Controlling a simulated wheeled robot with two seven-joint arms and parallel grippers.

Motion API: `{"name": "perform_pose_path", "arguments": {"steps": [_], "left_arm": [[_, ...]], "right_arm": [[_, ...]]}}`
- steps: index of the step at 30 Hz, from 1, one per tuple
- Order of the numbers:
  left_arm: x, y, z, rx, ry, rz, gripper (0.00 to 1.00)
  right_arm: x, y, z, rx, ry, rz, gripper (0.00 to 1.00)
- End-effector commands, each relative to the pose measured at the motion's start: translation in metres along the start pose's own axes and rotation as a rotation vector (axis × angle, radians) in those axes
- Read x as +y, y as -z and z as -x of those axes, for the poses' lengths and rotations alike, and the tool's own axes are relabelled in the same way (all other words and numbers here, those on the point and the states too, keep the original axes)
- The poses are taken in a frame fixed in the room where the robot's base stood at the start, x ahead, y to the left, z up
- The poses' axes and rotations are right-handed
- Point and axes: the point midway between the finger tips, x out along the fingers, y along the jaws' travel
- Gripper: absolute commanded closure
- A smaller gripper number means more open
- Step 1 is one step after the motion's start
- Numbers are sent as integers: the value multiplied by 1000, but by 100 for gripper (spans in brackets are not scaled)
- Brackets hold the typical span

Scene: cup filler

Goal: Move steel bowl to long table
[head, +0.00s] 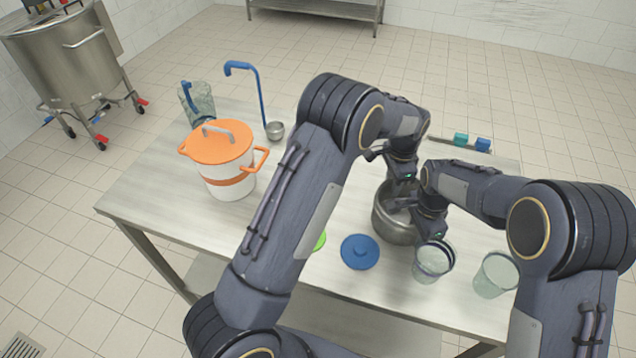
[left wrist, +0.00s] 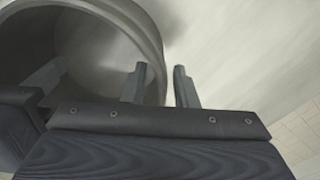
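The steel bowl (head: 392,224) stands on the pale worktable (head: 150,190), partly hidden by my grippers. My left gripper (head: 398,184) is at its far rim. In the left wrist view, the left gripper's fingers (left wrist: 161,88) are apart, one over the bowl's inside and one outside, with the rim of the bowl (left wrist: 152,42) between them; I see no clear contact. My right gripper (head: 418,207) is low at the bowl's right side. A finger, apparently the right gripper's, shows against the bowl's inside in the left wrist view; its grip is hidden.
An orange-lidded white pot (head: 228,185), a clear pitcher (head: 200,105) and a blue-handled ladle (head: 262,95) stand left. A blue lid (head: 360,253) and clear cups (head: 433,264) are close to the bowl in front. A steel table (head: 320,10) stands at the back.

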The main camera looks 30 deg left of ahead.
Motion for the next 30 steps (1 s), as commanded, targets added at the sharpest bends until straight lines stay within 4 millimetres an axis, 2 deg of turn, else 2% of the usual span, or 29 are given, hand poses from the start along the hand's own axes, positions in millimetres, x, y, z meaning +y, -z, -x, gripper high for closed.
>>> {"name": "perform_pose_path", "arguments": {"steps": [9, 15, 20, 23, 26, 30], "left_arm": [[-1, 1, 65, 5, 3, 1, 74], [0, 1, 98, 3, 2, -1, 74], [0, 0, 111, 1, 0, -1, 74], [0, 0, 113, 0, 0, 0, 74], [0, 0, 113, 0, 0, 0, 74], [0, 0, 113, 0, 0, 0, 74]], "right_arm": [[0, 0, 0, 0, 0, 0, 74], [0, 0, 0, 0, 0, 0, 74], [0, 0, 1, 0, 1, 0, 74], [-1, 0, 9, 1, 3, 0, 74], [-1, 0, 24, 1, 5, 0, 74], [-2, 0, 55, 1, 7, 0, 74]]}}
